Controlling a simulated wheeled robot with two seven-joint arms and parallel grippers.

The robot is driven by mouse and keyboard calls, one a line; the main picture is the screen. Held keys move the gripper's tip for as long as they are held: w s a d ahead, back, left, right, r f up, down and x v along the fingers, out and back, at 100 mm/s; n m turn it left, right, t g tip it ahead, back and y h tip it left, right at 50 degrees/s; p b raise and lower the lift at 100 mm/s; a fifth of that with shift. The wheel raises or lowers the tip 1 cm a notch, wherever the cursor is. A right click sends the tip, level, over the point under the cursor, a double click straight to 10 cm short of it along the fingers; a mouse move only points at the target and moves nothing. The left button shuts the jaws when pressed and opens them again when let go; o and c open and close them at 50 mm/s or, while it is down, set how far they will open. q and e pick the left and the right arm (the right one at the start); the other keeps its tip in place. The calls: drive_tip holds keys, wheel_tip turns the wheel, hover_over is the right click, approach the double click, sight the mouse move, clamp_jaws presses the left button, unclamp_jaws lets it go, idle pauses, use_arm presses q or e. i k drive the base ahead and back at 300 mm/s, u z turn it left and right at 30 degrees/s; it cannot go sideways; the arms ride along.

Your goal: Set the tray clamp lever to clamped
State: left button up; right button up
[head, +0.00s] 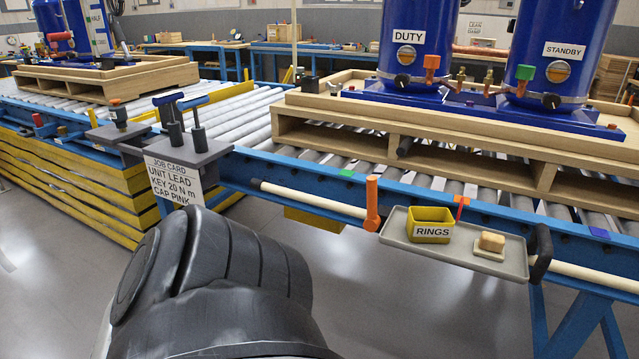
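A grey tray (398,232) hangs along the cream rail at the front of the conveyor. An orange lever (372,203) stands upright at the tray's left end, by the rail; it looks like the clamp lever, but no clamp marking shows. A small red upright piece (462,207) stands behind the tray, beside the yellow RINGS bin (431,219). A black curved part (541,253) wraps the tray's right end. Neither gripper shows; only a large black arm link of mine fills the lower left middle.
A sponge-like block (492,241) sits on the tray. A job card (174,181) and a grey tool holder (178,150) stand left on the blue conveyor frame. A wooden pallet (470,165) with blue DUTY and STANDBY tanks is behind. Floor before the tray looks clear.

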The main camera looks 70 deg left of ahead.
sight(373, 221)
drive_tip(key=u, duration=2.1)
drive_tip(key=i, duration=0.5)
drive_tip(key=z, duration=0.1)
drive_tip(key=k, duration=0.5)
drive_tip(key=u, duration=1.9)
drive_tip(key=i, duration=1.2)
drive_tip(key=z, duration=1)
